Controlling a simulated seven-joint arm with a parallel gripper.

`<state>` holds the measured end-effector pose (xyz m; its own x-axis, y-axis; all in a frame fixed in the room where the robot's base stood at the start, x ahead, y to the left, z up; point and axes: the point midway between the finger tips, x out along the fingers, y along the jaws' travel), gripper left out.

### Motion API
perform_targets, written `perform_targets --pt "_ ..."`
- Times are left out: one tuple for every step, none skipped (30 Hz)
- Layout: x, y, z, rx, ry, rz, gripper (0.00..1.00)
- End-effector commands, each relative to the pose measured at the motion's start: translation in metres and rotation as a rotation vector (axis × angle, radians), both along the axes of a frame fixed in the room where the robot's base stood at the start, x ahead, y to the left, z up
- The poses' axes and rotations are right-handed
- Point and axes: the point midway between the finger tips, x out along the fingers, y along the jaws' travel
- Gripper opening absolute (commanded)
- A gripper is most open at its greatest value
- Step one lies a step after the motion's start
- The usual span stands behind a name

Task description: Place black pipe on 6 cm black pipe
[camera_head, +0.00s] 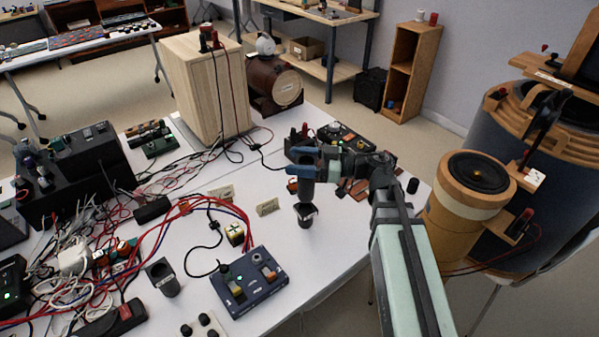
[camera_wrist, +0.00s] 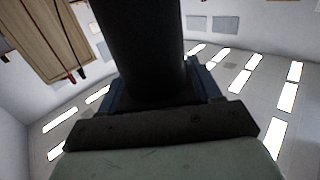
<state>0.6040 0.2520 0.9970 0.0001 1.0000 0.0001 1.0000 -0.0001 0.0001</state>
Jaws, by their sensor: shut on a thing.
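My gripper (camera_head: 304,163), with blue fingers, is shut on a dark pipe (camera_head: 306,187) and holds it roughly upright above the table. In the wrist view the held black pipe (camera_wrist: 143,45) fills the upper middle, between the blue fingers (camera_wrist: 155,90). A short black pipe (camera_head: 306,217) with a wider, dark open top stands on the white table just below the held pipe in the picture. I cannot tell whether the two touch or line up exactly. Another dark grey pipe (camera_head: 163,279) with an open top stands at the front left of the table.
Tangled cables (camera_head: 90,230) cover the table's left side. A wooden box (camera_head: 204,90) stands behind. A round wooden speaker (camera_head: 466,200) is to the right.

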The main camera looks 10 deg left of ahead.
Motion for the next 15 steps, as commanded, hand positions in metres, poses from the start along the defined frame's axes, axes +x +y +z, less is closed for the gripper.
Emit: perform_targets --pt "0.0 0.0 -0.004 0.0 0.001 0.0 0.09" --pt "0.0 0.0 -0.007 0.0 0.002 0.0 0.09" --pt "0.0 0.0 -0.011 0.0 0.003 0.0 0.09" --pt "0.0 0.0 -0.014 0.0 0.003 0.0 0.09" --pt "0.0 0.0 -0.017 0.0 0.003 0.0 0.09" --pt "0.0 0.0 -0.022 0.0 0.003 0.0 0.09" --pt "0.0 0.0 -0.025 0.0 0.003 0.0 0.09" --pt "0.0 0.0 -0.029 0.0 0.004 0.0 0.09" --pt "0.0 0.0 -0.032 0.0 0.003 0.0 0.09" --pt "0.0 0.0 -0.034 0.0 0.002 0.0 0.09" --pt "0.0 0.0 -0.036 0.0 0.002 0.0 0.09" --pt "0.0 0.0 -0.038 0.001 0.001 0.0 0.09" --pt "0.0 0.0 -0.038 0.001 0.001 0.0 0.09" --pt "0.0 0.0 -0.038 0.001 0.001 0.0 0.09" --pt "0.0 0.0 -0.038 0.001 0.0 0.0 0.09"
